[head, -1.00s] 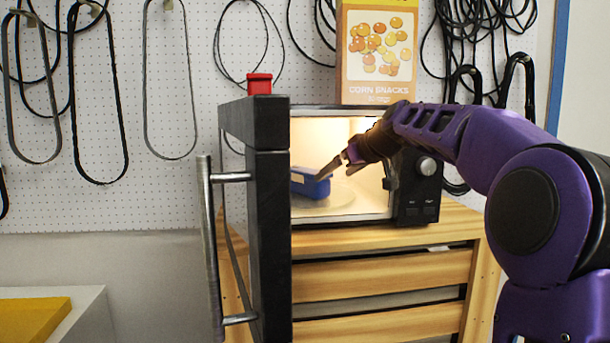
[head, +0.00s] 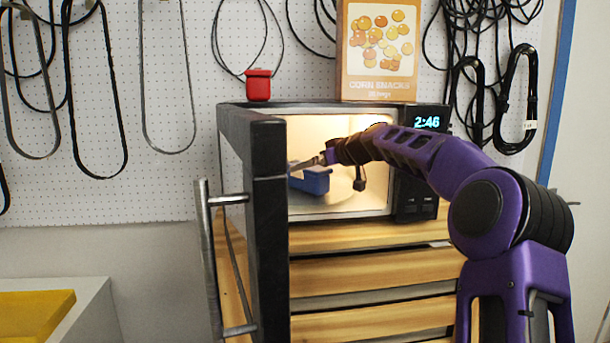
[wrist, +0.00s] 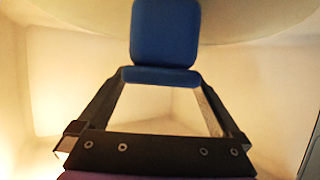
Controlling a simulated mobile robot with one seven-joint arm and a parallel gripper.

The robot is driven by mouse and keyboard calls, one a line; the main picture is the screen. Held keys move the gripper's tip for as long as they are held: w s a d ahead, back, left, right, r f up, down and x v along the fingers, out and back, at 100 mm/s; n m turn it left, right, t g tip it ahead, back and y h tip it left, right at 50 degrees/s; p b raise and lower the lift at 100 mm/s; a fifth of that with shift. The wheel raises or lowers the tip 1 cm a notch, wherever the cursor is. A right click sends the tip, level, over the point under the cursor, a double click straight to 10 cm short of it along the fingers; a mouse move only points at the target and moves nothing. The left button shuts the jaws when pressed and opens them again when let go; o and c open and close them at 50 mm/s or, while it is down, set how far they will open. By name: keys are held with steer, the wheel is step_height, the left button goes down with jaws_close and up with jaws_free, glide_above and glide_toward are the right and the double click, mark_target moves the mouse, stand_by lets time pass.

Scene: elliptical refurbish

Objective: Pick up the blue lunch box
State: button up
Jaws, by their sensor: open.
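The blue lunch box (head: 316,182) sits inside the lit microwave (head: 340,209), on its round plate, partly hidden by the open door. My gripper (head: 318,161) has reached into the microwave from the right and is at the top of the box. In the wrist view the blue box (wrist: 165,35) is straight ahead, centred at the tips of my gripper (wrist: 161,73). The fingers are spread, with a blue part of the box at or between the tips. I cannot tell whether they touch it.
The microwave's dark door (head: 268,230) stands open toward me, left of my arm. The microwave rests on a slatted wooden stand (head: 370,262). A corn snacks box (head: 378,88) and a red object (head: 258,85) are on top. A yellow-topped surface (head: 35,312) is at lower left.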

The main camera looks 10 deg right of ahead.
steer(key=shift+p+x, duration=0.3)
steer(key=shift+x, duration=1.3)
steer(key=shift+d, duration=0.1)
jaws_close()
